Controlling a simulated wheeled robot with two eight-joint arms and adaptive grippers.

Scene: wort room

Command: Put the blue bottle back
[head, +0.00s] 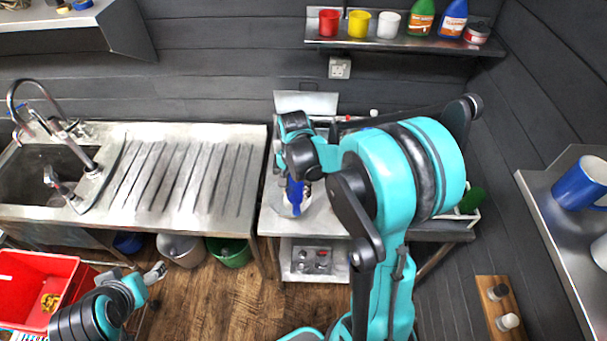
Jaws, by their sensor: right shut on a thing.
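A blue bottle (294,191) is in my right gripper (298,176), over the metal table right of the sink counter. The gripper and wrist hide its upper part. A paler patch shows at its lower end; I cannot tell whether it touches the table. Another blue bottle (453,19) with an orange-and-white label stands on the wall shelf (390,43), beside a green bottle (421,18). My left gripper (157,272) is low at the left, in front of the counter, with nothing visible in it; its finger gap is unclear.
The shelf also holds a red cup (328,22), a yellow cup (359,23), a white cup (388,25) and a red-and-white tin (476,33). My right arm hides much of the table. The sink drainboard (190,170) is clear. A red crate (38,285) is lower left.

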